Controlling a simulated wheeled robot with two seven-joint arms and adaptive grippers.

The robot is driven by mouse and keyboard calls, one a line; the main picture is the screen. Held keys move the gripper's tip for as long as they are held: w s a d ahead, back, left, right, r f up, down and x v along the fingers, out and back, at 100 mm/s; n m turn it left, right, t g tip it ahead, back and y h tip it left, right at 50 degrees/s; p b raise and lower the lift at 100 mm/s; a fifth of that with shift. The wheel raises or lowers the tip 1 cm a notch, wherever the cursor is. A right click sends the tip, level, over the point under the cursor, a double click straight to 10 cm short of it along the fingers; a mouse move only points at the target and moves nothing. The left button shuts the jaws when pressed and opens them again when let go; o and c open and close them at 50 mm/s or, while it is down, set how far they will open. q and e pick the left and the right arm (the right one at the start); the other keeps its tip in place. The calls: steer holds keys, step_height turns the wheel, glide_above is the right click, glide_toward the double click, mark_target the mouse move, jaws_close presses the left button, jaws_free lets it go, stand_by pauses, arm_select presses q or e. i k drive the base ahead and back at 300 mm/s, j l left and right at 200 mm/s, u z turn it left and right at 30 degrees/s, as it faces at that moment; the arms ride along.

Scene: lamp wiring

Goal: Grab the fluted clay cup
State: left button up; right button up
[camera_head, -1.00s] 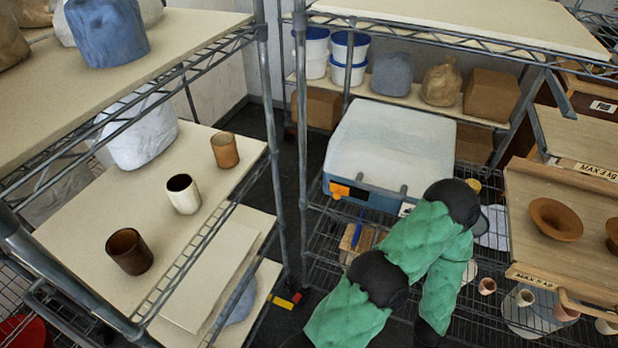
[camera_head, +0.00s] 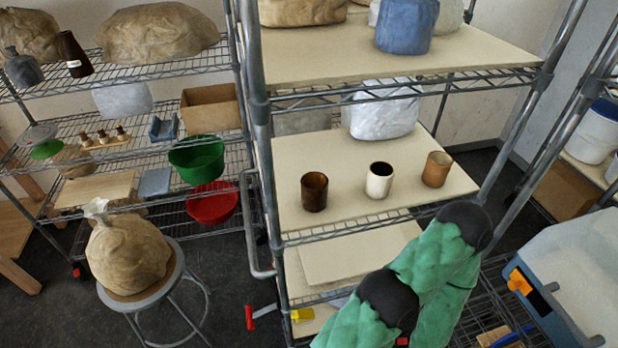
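Three cups stand upright in a row on the middle board of the central rack. A dark brown cup (camera_head: 314,193) is on the left, a white cup with a dark inside (camera_head: 379,181) is in the middle, and a tan-brown cup (camera_head: 437,170) is on the right. I cannot tell at this size which of them is fluted. One of my green-sleeved arms reaches up from the bottom, its black bend in front of the shelf's right part. Neither of my grippers shows.
The shelf board (camera_head: 345,148) carries a white wrapped lump (camera_head: 385,112) behind the cups. Rack posts (camera_head: 253,110) flank the shelf. A stool (camera_head: 150,295) bears a wrapped bag (camera_head: 128,252) at left. A blue-and-white box (camera_head: 585,265) is at right.

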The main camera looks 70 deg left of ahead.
mark_target(380, 174)
steer(key=i+u, duration=0.1)
steer(key=u, duration=0.4)
steer(key=l+u, duration=0.1)
steer(key=u, duration=0.4)
steer(key=i+l+u, duration=0.1)
steer(key=u, duration=0.4)
steer(key=i+l+u, duration=0.1)
steer(key=u, duration=0.35)
steer(key=l+u, duration=0.15)
steer(key=u, duration=0.35)
